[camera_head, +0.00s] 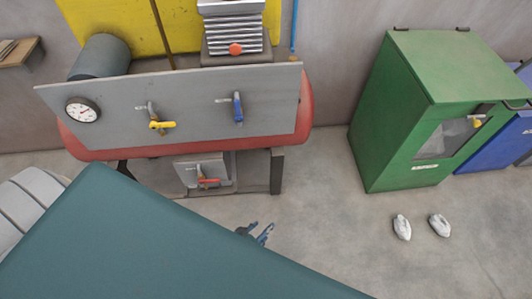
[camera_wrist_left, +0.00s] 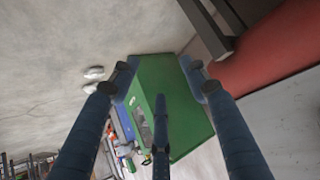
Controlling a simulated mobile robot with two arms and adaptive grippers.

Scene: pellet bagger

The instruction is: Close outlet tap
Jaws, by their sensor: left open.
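A grey panel (camera_head: 190,120) on a red tank (camera_head: 293,138) carries a tap with a yellow lever (camera_head: 162,125), lying roughly sideways, and a tap with a blue lever (camera_head: 238,108), pointing up and down. Below the tank, a tap with a red lever (camera_head: 208,181) lies roughly sideways on a small grey plate (camera_head: 190,172). I cannot tell which is the outlet tap. My left gripper (camera_head: 262,234) is low, right of and below the red lever; only its fingertips show. In the left wrist view my left gripper (camera_wrist_left: 160,82) is open and empty. My right gripper is not in view.
A green cabinet (camera_head: 395,110) stands right of the tank, with a blue box (camera_head: 490,145) beside it. Two white shoe-like objects (camera_head: 402,227) lie on the floor. A dark support leg (camera_head: 277,172) stands near the red lever. Floor between tank and cabinet is clear.

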